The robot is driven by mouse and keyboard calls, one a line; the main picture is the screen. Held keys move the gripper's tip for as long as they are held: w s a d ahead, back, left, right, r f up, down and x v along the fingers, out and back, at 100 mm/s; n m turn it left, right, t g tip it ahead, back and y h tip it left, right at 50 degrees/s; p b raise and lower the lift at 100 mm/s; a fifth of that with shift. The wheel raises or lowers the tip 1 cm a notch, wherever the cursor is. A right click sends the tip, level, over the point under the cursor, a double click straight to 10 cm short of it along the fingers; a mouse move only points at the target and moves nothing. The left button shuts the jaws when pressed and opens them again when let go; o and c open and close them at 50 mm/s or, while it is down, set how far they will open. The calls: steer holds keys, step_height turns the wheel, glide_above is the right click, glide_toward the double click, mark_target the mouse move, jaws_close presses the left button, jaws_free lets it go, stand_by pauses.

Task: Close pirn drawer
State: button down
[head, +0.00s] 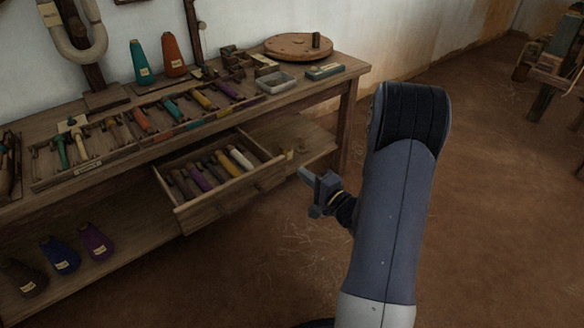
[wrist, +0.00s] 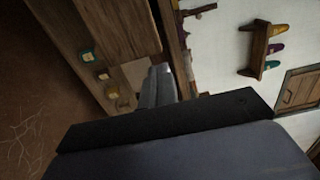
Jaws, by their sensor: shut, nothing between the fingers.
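The pirn drawer (head: 236,196) stands pulled out from the wooden bench in the head view. Several pirns (head: 200,178) in purple, orange, white and brown lie in it. My gripper (head: 306,175) is to the right of the drawer, apart from its front in the picture, with its fingers pointing left toward it. The fingers are shut and empty. In the wrist view my gripper (wrist: 158,84) is seen from behind, close to brown wooden surfaces. I cannot tell there which part is the drawer.
The bench top (head: 350,68) holds a tray of coloured pirns (head: 140,119), thread cones (head: 173,54), a grey dish (head: 275,83) and a round wooden disc (head: 298,46).

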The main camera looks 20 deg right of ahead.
mark_target(284, 159)
steer(key=b+x, duration=0.1)
steer(key=x, duration=0.5)
steer(key=shift+w+b, duration=0.1)
steer(key=shift+b, duration=0.25)
steer(key=shift+w, duration=0.1)
